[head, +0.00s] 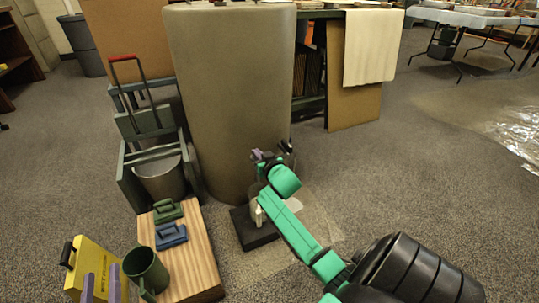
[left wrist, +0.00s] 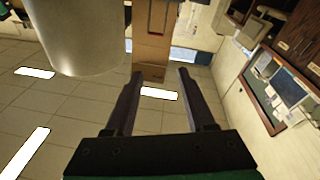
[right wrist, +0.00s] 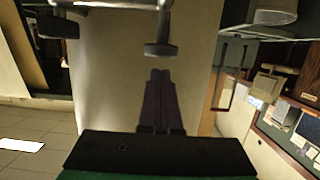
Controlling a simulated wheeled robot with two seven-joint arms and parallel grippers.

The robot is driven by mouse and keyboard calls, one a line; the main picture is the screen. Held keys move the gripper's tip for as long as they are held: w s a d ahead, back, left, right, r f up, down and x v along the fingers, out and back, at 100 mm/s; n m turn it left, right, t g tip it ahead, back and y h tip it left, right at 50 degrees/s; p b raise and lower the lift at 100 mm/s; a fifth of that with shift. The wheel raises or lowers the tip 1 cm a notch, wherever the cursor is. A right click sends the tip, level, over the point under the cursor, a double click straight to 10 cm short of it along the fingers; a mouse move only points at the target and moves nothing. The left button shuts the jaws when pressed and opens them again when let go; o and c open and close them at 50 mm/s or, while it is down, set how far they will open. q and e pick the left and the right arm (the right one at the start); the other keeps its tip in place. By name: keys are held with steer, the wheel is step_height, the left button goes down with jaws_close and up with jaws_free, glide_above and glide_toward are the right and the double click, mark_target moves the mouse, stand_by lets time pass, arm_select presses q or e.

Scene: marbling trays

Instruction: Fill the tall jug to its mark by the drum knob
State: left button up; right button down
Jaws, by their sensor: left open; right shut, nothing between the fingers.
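The large grey-brown drum (head: 230,90) stands upright in the head view's middle. My right gripper (head: 262,155) is shut and empty at the drum's lower front. In the right wrist view a dark knob (right wrist: 160,49) on a metal stem lies just beyond its fingertips (right wrist: 160,72), apparently apart. A pale vessel (head: 259,216) on a black block (head: 252,234) is mostly hidden by my right arm; I cannot tell its mark or level. A green jug with a handle (head: 147,268) stands on a wooden surface.
A yellow box (head: 94,262) with a black handle stands at the lower left. Green (head: 167,210) and blue (head: 171,236) handled blocks lie on the wooden surface. A grey bucket (head: 160,177) sits in a rack left of the drum.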

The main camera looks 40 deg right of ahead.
arm_select(q)
steer(key=s+d+f+g+p, duration=0.1)
steer(key=s+f+g+p, duration=0.4)
steer(key=s+f, duration=0.6)
step_height(320, 180, down, 2)
steer(key=shift+s+f+g+y, duration=0.15)
steer(key=shift+g+y, duration=0.25)
steer(key=shift+g, duration=0.7)
arm_select(e)
steer(key=v, duration=1)
steer(key=shift+r, duration=0.2)
